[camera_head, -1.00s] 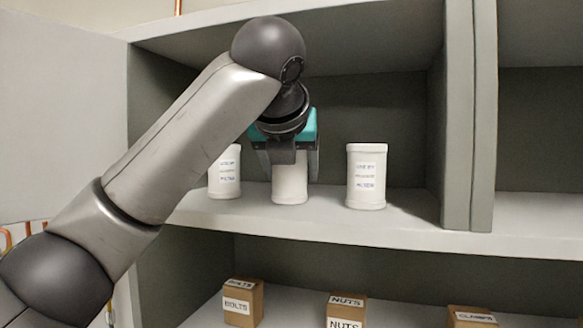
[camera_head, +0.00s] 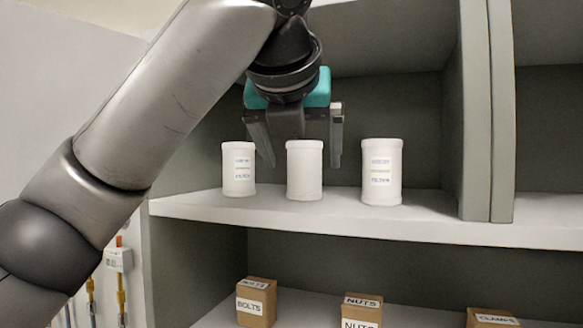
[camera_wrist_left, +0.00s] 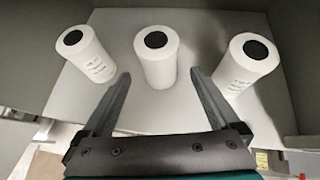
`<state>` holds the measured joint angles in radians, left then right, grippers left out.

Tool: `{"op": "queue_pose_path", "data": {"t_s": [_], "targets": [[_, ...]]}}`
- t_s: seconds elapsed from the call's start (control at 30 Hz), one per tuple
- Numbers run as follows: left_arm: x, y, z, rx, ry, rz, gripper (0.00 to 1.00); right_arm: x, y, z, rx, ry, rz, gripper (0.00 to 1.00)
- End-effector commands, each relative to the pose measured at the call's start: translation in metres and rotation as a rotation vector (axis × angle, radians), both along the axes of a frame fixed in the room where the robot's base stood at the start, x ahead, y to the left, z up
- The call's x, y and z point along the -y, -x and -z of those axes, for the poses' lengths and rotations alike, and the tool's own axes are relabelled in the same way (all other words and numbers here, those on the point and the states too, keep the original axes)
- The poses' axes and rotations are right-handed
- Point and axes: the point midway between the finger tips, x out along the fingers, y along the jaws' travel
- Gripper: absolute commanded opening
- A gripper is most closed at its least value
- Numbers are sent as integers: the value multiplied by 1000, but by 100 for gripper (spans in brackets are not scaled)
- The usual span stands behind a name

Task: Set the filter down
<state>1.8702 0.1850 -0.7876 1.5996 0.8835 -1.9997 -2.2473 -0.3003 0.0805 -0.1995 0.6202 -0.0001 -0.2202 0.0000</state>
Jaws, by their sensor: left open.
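Three white cylindrical filters stand upright in a row on the upper shelf (camera_head: 440,224). The middle filter (camera_head: 304,172) shows no label in the head view. The left filter (camera_head: 238,170) and right filter (camera_head: 381,172) have printed labels. My left gripper (camera_head: 304,158) is open, with its fingers spread above and to either side of the middle filter. In the left wrist view the middle filter (camera_wrist_left: 156,58) stands ahead of the open fingertips (camera_wrist_left: 160,75), with a gap on both sides. My right gripper is not in view.
The left filter (camera_wrist_left: 88,52) and right filter (camera_wrist_left: 246,62) flank the fingers closely. A vertical divider (camera_head: 482,110) bounds the compartment at right. Boxes labelled bolts (camera_head: 256,302), nuts (camera_head: 361,310) and clamps (camera_head: 491,318) stand on the lower shelf.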

Motion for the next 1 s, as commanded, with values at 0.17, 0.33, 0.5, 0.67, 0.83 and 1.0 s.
{"op": "queue_pose_path", "data": {"t_s": [0.17,0.33,0.5,0.67,0.83,1.0], "targets": [[-5,29,0,5,-2,-2,96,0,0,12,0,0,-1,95],[-8,54,1,2,-1,-4,96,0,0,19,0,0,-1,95],[-9,69,1,-2,-1,-3,96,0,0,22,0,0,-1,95],[-10,73,1,-4,-1,-4,96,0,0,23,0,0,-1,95],[-10,73,1,-4,0,-3,96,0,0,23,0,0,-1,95],[-9,72,1,-4,1,-3,96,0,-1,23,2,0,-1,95]]}}
